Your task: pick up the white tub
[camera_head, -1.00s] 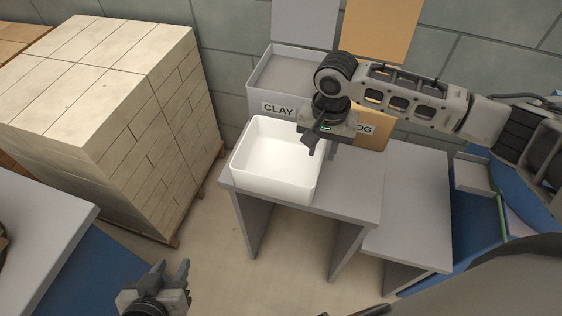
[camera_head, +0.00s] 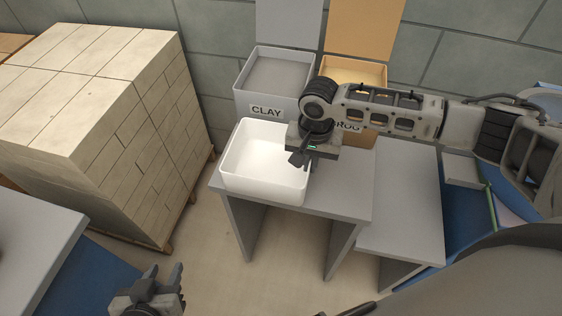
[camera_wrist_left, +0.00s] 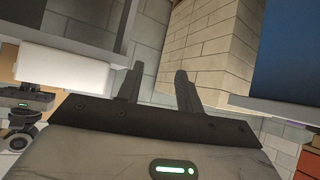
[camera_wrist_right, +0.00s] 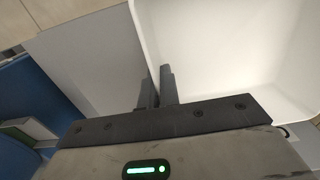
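The white tub (camera_head: 262,182) is an open, empty-looking box standing upright on a grey table (camera_head: 345,190). My right gripper (camera_head: 298,159) is at the tub's right wall, pointing down. In the right wrist view its fingers (camera_wrist_right: 158,86) are close together, one over the tub's inside (camera_wrist_right: 220,50) and one outside, with the wall running in between. It looks shut on that wall; the exact contact is hidden. My left gripper (camera_head: 165,278) is low at the bottom left, away from the tub. In the left wrist view its fingers (camera_wrist_left: 157,88) are apart and empty.
A grey CLAY bin (camera_head: 275,85) and an orange bin (camera_head: 362,78) stand right behind the tub. A tall stack of pale bricks (camera_head: 95,110) on a pallet is to the left. A lower grey surface (camera_head: 405,205) lies to the right. Another table (camera_head: 35,235) is at the left.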

